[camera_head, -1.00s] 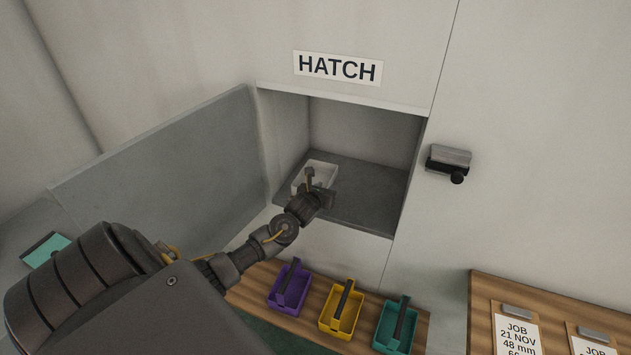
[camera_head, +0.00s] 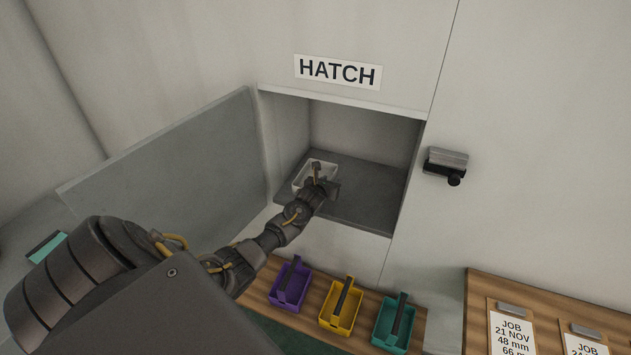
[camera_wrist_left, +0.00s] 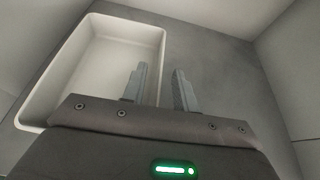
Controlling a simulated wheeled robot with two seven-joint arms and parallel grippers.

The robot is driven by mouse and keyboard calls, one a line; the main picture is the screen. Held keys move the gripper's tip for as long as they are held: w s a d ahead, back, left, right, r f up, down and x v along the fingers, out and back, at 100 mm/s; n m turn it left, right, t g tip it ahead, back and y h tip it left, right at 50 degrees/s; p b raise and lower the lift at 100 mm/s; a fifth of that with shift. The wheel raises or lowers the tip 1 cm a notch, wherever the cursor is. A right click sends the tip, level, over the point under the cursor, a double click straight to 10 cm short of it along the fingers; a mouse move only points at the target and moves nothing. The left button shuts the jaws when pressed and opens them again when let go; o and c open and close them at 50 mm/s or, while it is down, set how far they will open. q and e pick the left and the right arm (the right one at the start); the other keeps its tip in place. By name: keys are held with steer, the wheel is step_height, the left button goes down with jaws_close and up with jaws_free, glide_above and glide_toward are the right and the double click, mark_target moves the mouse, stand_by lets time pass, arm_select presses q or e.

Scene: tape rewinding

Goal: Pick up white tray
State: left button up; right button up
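The white tray (camera_head: 304,176) sits on the grey floor inside the hatch recess. It is a shallow rectangular tray that looks empty in the left wrist view (camera_wrist_left: 95,65). My left gripper (camera_head: 318,170) reaches into the hatch and partly hides the tray in the head view. In the left wrist view its two fingers (camera_wrist_left: 161,88) are apart with nothing held. One finger overlaps the tray's inside, the other lies to the right of its right rim. I cannot tell whether the fingers touch the rim. My right gripper is not in view.
The hatch door (camera_head: 165,165) stands open at the left. The hatch floor (camera_head: 365,195) is clear right of the tray. Below, a wooden shelf holds purple (camera_head: 289,284), yellow (camera_head: 341,308) and teal (camera_head: 395,322) handled bins. A small wall fixture (camera_head: 446,164) is right of the opening.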

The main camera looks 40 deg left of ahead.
arm_select(q)
steer(key=shift+c, duration=0.3)
jaws_close()
steer(key=shift+r, duration=0.1)
